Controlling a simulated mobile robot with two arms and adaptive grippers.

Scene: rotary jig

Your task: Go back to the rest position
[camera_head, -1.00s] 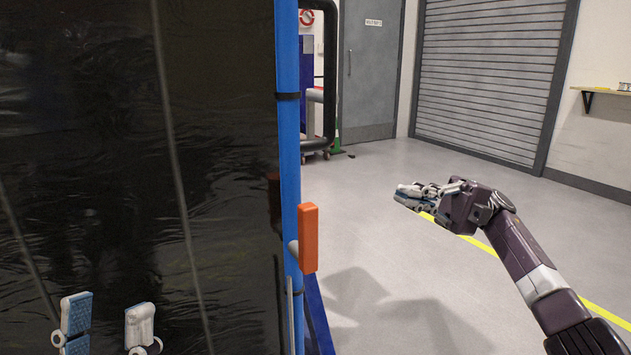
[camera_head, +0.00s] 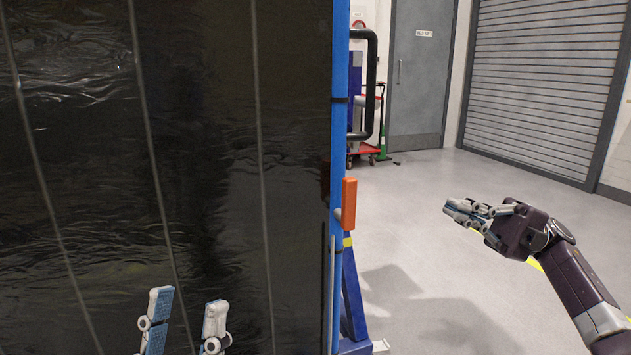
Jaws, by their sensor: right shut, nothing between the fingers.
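My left gripper (camera_head: 187,312) shows only its two fingertips at the bottom of the head view, in front of a large black sheeted panel (camera_head: 215,130). Its fingers stand apart with nothing between them, so it is open. My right gripper (camera_head: 465,211) is at the right, out over the bare floor and pointing left. Its fingers are together and hold nothing. It is clear of the panel and of the orange handle (camera_head: 348,203) on the blue post.
The blue post (camera_head: 340,120) edges the panel on its right, with a blue foot (camera_head: 353,300) below. A red cart (camera_head: 363,150) stands behind it. A grey door (camera_head: 418,75) and a roller shutter (camera_head: 540,85) are at the back. The grey floor (camera_head: 430,270) is open.

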